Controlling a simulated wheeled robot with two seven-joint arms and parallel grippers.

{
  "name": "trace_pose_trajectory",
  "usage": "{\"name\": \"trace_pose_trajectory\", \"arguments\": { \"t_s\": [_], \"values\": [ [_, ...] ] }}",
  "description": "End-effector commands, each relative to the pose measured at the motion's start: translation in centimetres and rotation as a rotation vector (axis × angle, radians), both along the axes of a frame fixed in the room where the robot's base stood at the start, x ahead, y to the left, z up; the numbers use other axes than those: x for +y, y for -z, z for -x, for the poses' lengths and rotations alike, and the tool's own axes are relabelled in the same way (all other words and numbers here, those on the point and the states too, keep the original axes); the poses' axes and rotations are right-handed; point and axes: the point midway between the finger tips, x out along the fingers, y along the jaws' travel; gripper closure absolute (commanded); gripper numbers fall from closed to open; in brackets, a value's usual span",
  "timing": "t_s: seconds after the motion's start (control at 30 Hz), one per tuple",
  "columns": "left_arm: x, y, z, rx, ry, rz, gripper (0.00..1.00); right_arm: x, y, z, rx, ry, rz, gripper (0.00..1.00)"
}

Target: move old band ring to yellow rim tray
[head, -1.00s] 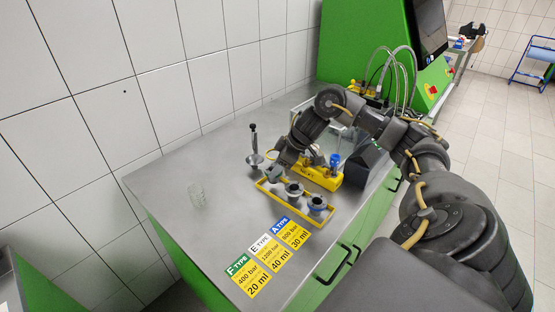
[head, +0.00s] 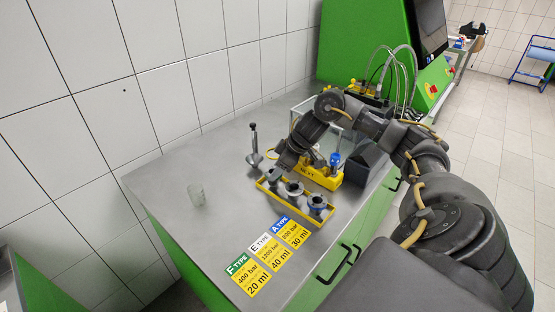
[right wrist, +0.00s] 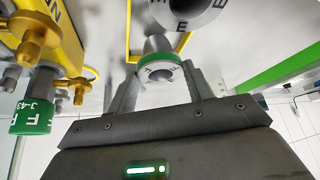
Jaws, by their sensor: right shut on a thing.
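The yellow rim tray (head: 289,208) lies on the steel bench in the head view. Two dark grey rings with wide tops, the middle one (head: 294,190) and a blue-banded one (head: 317,204), stand in it. My right gripper (head: 276,171) is at the tray's far left end. It is shut on a grey metal ring with a green band (right wrist: 160,67), which shows between the fingertips in the right wrist view. In the head view this ring (head: 272,178) is partly hidden by the gripper. I cannot tell whether it touches the tray floor. My left gripper is out of view.
A yellow pump block (head: 322,178) with a blue-topped fitting stands just behind the tray. Type label cards (head: 268,257) lie in front. The bench's left part is clear.

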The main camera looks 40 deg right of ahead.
Motion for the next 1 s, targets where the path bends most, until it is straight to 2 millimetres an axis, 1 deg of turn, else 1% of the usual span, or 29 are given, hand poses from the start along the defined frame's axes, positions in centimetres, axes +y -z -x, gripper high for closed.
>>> {"name": "trace_pose_trajectory", "arguments": {
  "t_s": [0.47,0.8,1.0],
  "values": [
    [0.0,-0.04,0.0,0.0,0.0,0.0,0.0,-0.01,0.02,-0.02,-0.001,0.001,-0.001,0.77],
    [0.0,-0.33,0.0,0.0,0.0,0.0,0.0,-0.02,0.66,-0.03,-0.001,0.001,0.0,0.77],
    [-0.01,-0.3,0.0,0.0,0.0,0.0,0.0,-0.02,0.69,-0.03,-0.001,0.001,0.0,0.77]
  ]
}}
